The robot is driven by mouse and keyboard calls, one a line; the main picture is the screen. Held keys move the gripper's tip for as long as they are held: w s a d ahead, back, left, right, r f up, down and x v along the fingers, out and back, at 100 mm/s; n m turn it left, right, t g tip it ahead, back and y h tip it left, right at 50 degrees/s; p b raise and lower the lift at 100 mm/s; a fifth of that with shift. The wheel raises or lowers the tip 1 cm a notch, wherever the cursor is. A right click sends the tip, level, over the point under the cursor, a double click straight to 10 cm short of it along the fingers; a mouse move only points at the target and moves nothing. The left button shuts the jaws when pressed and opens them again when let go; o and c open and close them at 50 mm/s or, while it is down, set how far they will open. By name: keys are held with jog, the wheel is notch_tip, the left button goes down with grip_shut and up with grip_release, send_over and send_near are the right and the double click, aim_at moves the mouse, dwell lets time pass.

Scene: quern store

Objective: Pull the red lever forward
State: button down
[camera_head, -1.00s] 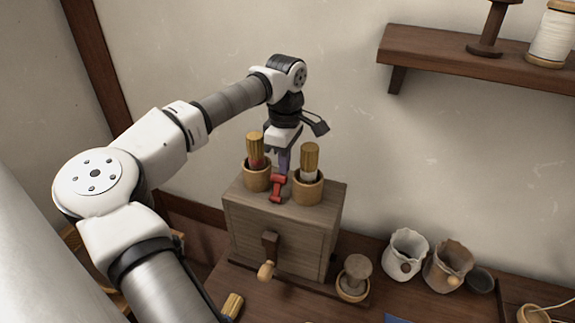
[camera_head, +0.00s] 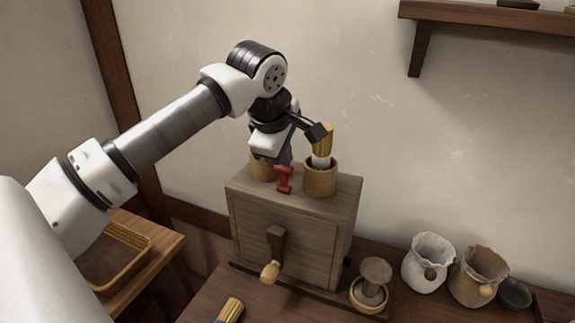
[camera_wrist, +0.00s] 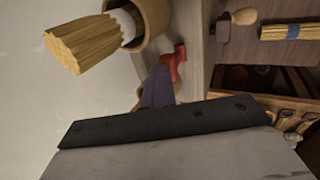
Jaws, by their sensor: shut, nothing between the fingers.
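The red lever (camera_head: 284,179) stands on top of the grey-brown wooden quern box (camera_head: 290,225), between two wooden cups. In the wrist view the red lever (camera_wrist: 174,62) shows just beyond the fingertips. My gripper (camera_head: 286,158) points down at the box top, behind the lever as the head view sees it. In the wrist view its purple-grey fingers (camera_wrist: 158,88) are together with nothing between them. Their tips are close to the lever; whether they touch it I cannot tell.
The right cup (camera_head: 320,180) holds a bristle brush (camera_head: 323,145). The left cup (camera_head: 264,168) is partly hidden by my gripper. A crank handle (camera_head: 272,255) juts from the box front.

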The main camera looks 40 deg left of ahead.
jog(key=shift+s+f+t+b, duration=0.1)
jog(key=shift+s+t+b, duration=0.2)
jog(key=shift+b, duration=0.45)
dwell(1.1)
jog(key=shift+r+p, duration=0.5)
jog(key=shift+r, duration=0.35)
